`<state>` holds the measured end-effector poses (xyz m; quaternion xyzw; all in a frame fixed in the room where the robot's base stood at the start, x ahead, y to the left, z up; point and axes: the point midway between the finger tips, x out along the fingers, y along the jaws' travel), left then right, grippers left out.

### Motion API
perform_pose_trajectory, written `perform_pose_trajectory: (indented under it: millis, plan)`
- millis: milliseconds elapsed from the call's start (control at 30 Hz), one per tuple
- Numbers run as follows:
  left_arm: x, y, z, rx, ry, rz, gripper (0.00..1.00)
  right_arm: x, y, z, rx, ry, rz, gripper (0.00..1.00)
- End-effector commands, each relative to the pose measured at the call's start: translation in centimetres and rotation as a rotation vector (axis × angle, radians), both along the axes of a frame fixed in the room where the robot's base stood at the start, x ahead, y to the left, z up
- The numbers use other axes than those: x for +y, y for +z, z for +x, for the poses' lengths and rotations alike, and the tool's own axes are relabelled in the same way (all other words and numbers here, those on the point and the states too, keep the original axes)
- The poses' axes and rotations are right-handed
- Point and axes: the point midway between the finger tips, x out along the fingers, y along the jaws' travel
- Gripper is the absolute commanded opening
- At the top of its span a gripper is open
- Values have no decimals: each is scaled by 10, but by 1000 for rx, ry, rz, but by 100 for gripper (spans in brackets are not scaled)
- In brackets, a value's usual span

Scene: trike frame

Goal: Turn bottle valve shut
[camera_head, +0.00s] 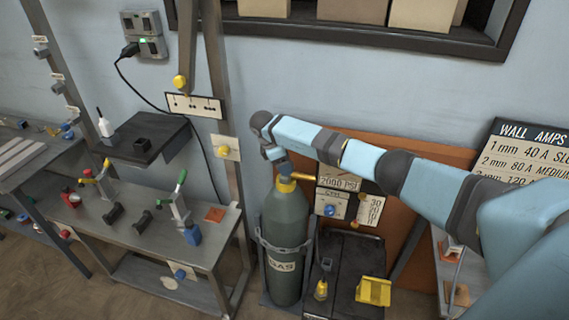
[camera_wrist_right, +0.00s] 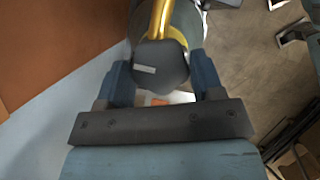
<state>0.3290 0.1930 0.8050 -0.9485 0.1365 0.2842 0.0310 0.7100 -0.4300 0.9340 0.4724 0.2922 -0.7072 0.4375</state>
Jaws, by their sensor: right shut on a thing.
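The grey-green gas bottle (camera_head: 287,220) stands upright in a holder, with a "GAS" label on its side. A yellow valve fitting (camera_head: 288,186) sits on its top, and the fitting also shows in the right wrist view (camera_wrist_right: 160,18). My right gripper (camera_head: 281,167) reaches down onto the top of the bottle. In the right wrist view, its two fingers (camera_wrist_right: 163,78) are on either side of a dark valve knob (camera_wrist_right: 162,70) with a pale mark, and it is shut on this knob. The head view mostly hides the knob. My left gripper is not in view.
Right of the bottle stand a gauge panel (camera_head: 337,182) reading "2000 PSI" and a black cart (camera_head: 345,255) with a yellow block (camera_head: 373,291). Left is a metal workbench (camera_head: 150,240) with clamps. A post (camera_head: 234,180) rises close left of the bottle.

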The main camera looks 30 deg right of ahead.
Motion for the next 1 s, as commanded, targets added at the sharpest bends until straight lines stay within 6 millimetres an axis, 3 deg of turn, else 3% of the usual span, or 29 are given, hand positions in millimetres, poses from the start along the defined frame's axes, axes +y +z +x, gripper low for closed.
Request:
perform_pose_trajectory:
  millis: [533,567,667,1000]
  plan:
    - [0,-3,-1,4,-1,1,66,0,0,0,0,-25,1,38]
    - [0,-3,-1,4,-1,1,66,0,0,0,0,-25,1,66]
    - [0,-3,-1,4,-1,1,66,0,0,0,0,-24,1,87]
    - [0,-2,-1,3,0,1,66,1,4,1,-1,-24,1,87]
